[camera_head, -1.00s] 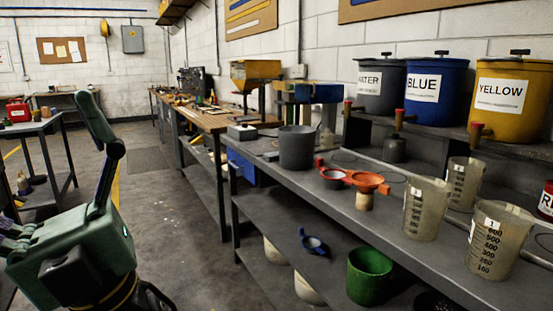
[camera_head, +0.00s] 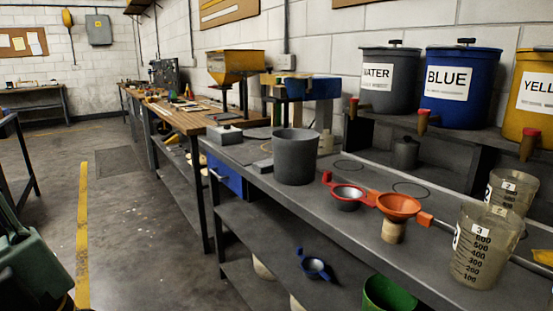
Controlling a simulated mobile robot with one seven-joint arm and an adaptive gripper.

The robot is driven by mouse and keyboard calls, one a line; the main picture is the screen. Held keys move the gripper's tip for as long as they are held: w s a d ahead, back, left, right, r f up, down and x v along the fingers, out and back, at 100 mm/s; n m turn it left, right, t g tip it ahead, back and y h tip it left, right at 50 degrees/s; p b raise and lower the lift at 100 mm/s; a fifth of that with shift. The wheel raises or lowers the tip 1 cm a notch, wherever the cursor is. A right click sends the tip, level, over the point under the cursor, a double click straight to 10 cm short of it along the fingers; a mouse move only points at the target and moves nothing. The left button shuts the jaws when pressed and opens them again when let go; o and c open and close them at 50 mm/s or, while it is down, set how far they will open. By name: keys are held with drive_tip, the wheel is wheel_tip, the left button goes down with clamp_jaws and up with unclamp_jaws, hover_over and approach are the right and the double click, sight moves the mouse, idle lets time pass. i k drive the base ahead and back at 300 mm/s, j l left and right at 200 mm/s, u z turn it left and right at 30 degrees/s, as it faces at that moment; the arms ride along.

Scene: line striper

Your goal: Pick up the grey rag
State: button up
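I cannot make out a grey rag anywhere in the head view. A small, flat grey shape (camera_head: 262,166) lies on the bench left of the grey bucket, but it is too small to identify. The grey metal bench (camera_head: 345,228) runs from the centre to the lower right. A dark grey bucket (camera_head: 296,158) stands upright on it. My gripper does not show in this frame, so its state is hidden.
Red and orange funnels (camera_head: 398,206), clear measuring cups (camera_head: 482,250) and paint buckets (camera_head: 463,88) crowd the right. A blue funnel (camera_head: 314,267) and green bucket (camera_head: 388,294) are below. A dark green body (camera_head: 30,270) edges in lower left. The floor aisle (camera_head: 125,210) is clear.

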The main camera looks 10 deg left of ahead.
sight(265, 166)
drive_tip(key=i+j+z, duration=0.1)
drive_tip(key=i+j, duration=0.15)
drive_tip(key=i+j+z, duration=0.1)
drive_tip(key=i+j, duration=0.15)
drive_tip(key=j, duration=0.15)
drive_tip(key=i+j+z, duration=0.1)
drive_tip(key=i+j, duration=0.15)
drive_tip(key=i+j+z, duration=0.1)
drive_tip(key=j, duration=0.4)
drive_tip(key=i+j+z, duration=0.1)
drive_tip(key=i+j, duration=0.2)
drive_tip(key=i+j+z, duration=0.1)
drive_tip(key=j, duration=0.4)
drive_tip(key=i+j+z, duration=0.1)
drive_tip(key=i+j, duration=0.2)
drive_tip(key=i+j+z, duration=0.1)
drive_tip(key=j, duration=0.45)
